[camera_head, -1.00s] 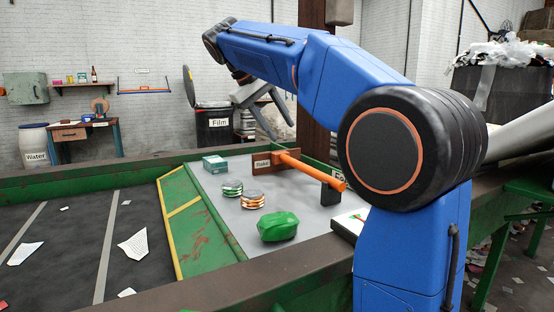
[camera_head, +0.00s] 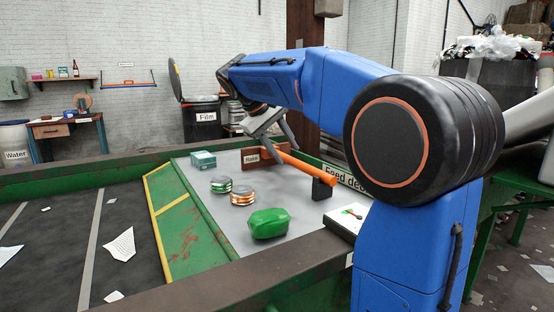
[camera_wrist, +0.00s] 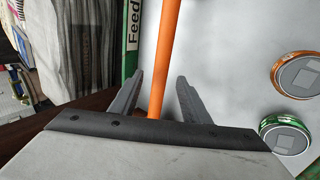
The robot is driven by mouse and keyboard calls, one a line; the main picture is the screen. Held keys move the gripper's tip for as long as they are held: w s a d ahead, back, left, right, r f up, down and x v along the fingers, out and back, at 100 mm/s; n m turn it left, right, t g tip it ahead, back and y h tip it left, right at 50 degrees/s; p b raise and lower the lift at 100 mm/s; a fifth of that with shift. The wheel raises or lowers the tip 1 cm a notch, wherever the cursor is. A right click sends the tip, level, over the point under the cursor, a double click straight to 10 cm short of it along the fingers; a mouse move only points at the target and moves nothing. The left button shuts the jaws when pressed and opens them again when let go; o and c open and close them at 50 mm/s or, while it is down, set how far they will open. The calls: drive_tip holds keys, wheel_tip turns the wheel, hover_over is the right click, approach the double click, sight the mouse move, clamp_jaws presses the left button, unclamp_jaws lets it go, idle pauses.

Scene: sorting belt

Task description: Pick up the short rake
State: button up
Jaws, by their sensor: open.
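The short rake shows as an orange handle (camera_head: 306,167) lying across the grey deck. Its far end is by a brown board labelled "Rake" (camera_head: 252,156) and its near end is by a dark block (camera_head: 323,187). I cannot make out the rake's head. My gripper (camera_head: 272,143) is open and empty, above the far part of the handle. In the wrist view the handle (camera_wrist: 168,45) runs between the two spread fingers of my gripper (camera_wrist: 158,78), and I see a gap on each side.
Striped cans (camera_head: 242,195), a green lump (camera_head: 269,223) and a teal box (camera_head: 203,160) sit left of the handle. A white card (camera_head: 350,215) lies near its near end. The green frame (camera_head: 200,220) borders the deck. The dark belt (camera_head: 75,235) is left.

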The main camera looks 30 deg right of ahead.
sight(290, 158)
drive_tip(key=shift+x, duration=2.75)
drive_tip(key=shift+w, duration=0.15)
drive_tip(key=shift+c, duration=0.6)
clamp_jaws()
